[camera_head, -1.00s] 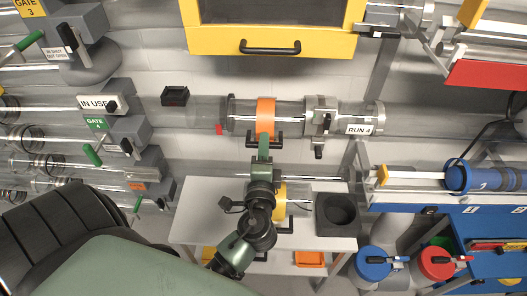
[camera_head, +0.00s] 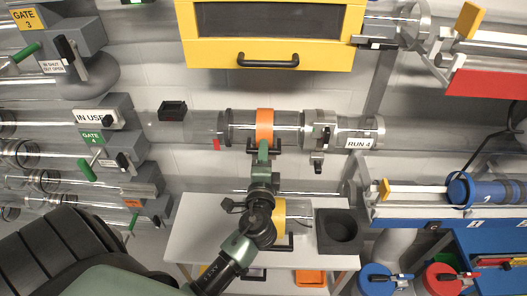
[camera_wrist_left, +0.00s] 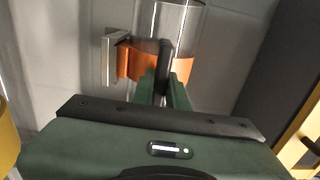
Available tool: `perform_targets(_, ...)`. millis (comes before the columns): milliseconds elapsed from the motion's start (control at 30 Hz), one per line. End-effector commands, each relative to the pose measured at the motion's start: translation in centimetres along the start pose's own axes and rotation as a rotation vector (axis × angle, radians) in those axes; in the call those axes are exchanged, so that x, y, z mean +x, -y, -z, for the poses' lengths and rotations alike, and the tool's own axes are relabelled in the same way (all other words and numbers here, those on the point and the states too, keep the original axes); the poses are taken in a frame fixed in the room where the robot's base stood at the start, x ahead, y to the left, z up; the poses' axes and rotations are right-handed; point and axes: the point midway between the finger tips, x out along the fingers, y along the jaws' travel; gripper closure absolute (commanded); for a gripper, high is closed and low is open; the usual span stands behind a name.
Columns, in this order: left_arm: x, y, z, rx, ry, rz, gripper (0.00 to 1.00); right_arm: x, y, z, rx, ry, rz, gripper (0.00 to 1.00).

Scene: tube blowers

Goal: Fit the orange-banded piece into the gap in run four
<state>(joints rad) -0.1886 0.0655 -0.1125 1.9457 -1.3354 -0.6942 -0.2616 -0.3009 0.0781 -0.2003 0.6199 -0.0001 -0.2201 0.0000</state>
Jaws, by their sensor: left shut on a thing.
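The orange-banded piece (camera_head: 240,126) is a clear tube with dark end rings and an orange band (camera_head: 265,124). It lies level in the gap of run four (camera_head: 190,128), between the left tube's end and the metal clamp (camera_head: 319,128) on the right. From this view I cannot tell whether its ends are seated. My left gripper (camera_head: 262,155) is below the band, shut on the piece's dark handle. In the left wrist view, the gripper's fingers (camera_wrist_left: 163,88) close on that handle in front of the orange band (camera_wrist_left: 185,68). My right gripper is not in view.
A yellow-framed cabinet (camera_head: 268,54) hangs above the run. A light table (camera_head: 200,245) below bears a yellow-banded piece (camera_head: 279,210), partly behind my arm, and a black holder (camera_head: 338,232). Gate blocks (camera_head: 115,140) stand left; a blue bench (camera_head: 480,235) stands right.

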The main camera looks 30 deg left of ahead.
Motion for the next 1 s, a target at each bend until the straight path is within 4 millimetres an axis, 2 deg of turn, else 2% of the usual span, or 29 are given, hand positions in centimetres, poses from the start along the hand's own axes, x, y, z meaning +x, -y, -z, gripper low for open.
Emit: perform_targets(1000, 0.0, -0.6, 0.0, -0.001, 0.0, 0.003, 1.0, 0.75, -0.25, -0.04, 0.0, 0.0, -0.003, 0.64)
